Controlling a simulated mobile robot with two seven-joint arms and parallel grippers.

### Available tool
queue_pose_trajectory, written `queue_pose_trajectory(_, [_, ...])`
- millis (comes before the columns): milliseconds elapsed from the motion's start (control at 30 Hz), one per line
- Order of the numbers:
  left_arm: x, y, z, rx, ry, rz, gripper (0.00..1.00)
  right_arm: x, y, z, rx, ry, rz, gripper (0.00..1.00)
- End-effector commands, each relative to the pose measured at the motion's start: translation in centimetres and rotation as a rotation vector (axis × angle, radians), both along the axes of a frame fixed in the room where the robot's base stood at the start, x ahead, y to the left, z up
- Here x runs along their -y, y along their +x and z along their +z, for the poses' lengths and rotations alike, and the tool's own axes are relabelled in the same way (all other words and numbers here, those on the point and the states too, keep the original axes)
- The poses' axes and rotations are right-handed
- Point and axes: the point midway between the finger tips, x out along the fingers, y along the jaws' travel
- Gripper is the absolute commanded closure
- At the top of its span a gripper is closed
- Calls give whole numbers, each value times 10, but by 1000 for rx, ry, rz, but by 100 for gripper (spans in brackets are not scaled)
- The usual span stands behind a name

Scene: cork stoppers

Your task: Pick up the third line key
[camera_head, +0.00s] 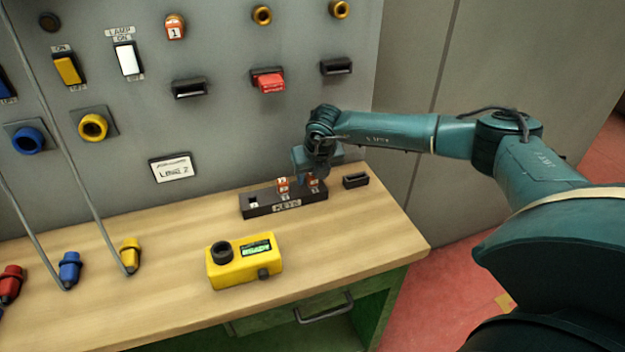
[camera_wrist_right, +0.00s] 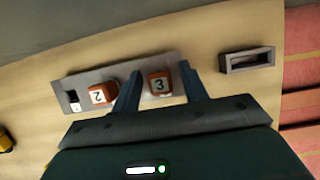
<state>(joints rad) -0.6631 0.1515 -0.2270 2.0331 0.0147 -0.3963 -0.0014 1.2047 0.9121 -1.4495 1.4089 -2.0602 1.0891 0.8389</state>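The third line key, an orange block marked 3 (camera_head: 314,185), stands in the right end of the dark key holder (camera_head: 262,210) on the bench. In the right wrist view the same key (camera_wrist_right: 160,84) sits between the two fingers of my right gripper (camera_wrist_right: 161,88), with a small gap on each side. My right gripper (camera_head: 304,180) is open and low over the holder. The key marked 2 (camera_head: 282,186) stands in the middle slot, just outside one finger; it also shows in the right wrist view (camera_wrist_right: 102,93). The left slot is empty. My left gripper is not in view.
A small black socket (camera_head: 355,180) lies right of the holder. A yellow box with a green display (camera_head: 245,262) stands in front. The grey panel behind carries switches, a red block (camera_head: 268,81) and a key marked 1 (camera_head: 175,28). Bench space between is clear.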

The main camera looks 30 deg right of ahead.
Motion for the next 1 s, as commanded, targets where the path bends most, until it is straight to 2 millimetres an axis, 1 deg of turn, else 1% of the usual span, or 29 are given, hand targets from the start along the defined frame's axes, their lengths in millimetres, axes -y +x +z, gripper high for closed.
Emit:
queue_pose_trajectory(33, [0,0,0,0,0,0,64,0,0,0,0,0,0,61])
queue_pose_trajectory(67, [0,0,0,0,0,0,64,0,0,0,0,0,0,63])
queue_pose_trajectory(500, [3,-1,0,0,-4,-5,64,0,0,0,0,0,-1,99])
queue_pose_trajectory(767, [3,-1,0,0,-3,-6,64,0,0,3,1,1,-1,99])
queue_pose_trajectory(867, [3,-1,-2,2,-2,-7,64,0,1,14,3,1,-1,99])
queue_pose_trajectory(1000, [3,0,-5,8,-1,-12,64,0,1,41,6,1,-1,99])
